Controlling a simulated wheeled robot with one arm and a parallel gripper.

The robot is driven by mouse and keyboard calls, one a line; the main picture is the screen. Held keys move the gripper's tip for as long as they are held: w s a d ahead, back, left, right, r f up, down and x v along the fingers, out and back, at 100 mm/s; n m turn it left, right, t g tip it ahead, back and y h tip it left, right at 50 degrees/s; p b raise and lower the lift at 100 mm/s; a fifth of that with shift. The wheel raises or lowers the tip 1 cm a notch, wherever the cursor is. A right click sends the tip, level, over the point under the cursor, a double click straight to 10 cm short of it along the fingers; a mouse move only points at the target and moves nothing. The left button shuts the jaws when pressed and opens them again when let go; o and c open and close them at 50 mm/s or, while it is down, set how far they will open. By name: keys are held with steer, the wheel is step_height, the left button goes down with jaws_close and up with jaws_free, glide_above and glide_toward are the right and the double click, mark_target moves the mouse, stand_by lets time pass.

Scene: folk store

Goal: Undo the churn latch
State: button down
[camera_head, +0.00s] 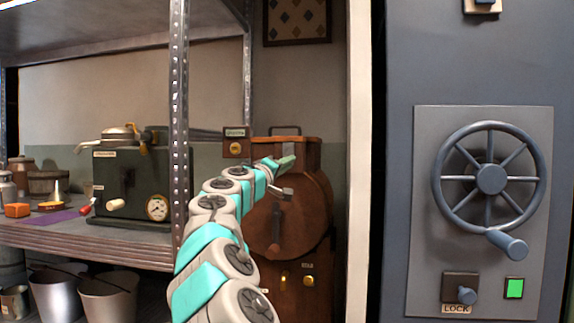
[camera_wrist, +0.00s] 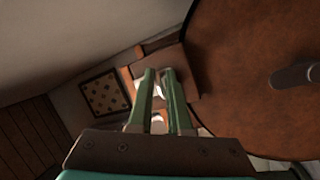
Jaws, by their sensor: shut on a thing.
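The churn (camera_head: 318,205) is a brown wooden drum with a round front and a dark handle on its face (camera_head: 275,235). It fills the right of the wrist view (camera_wrist: 240,70). My gripper (camera_head: 287,162) is at the upper left of the drum, beside its rim. In the wrist view its green fingers (camera_wrist: 159,78) are close together, with a small pale piece (camera_wrist: 158,91) between them, which I take to be the latch. The fingers hide most of it, so its position is unclear. A pale metal piece (camera_head: 281,193) shows below the gripper in the head view.
A metal shelf (camera_head: 110,240) with a dark gauge-bearing machine (camera_head: 130,185) stands left, its post (camera_head: 179,120) close to my arm. Pails (camera_head: 108,297) stand below. A grey panel with a handwheel (camera_head: 490,178) and a LOCK switch (camera_head: 460,289) is at the right.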

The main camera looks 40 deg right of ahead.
mark_target(285, 147)
steer(key=shift+r, duration=0.25)
steer(key=p, duration=0.2)
steer(key=r+y+p, duration=0.1)
steer(key=p, duration=0.2)
steer(key=a+r+y+p, duration=0.1)
steer(key=p, duration=0.1)
steer(key=shift+s+n+g, duration=0.25)
steer(key=shift+n+g, duration=0.15)
steer(key=y+p, duration=0.1)
steer(key=p, duration=0.2)
steer(key=r+n+g+y+p, duration=0.1)
steer(key=y+p, duration=0.1)
steer(key=p, duration=0.1)
steer(key=s+a+r+g+y+p, duration=0.1)
steer(key=y+p, duration=0.1)
steer(key=p, duration=0.1)
steer(key=shift+n+p, duration=0.3)
steer(key=shift+p, duration=0.1)
steer(key=shift+s+r+g+y, duration=0.2)
steer(key=shift+r+g+y, duration=0.5)
steer(key=shift+g+y, duration=0.2)
stand_by(0.5)
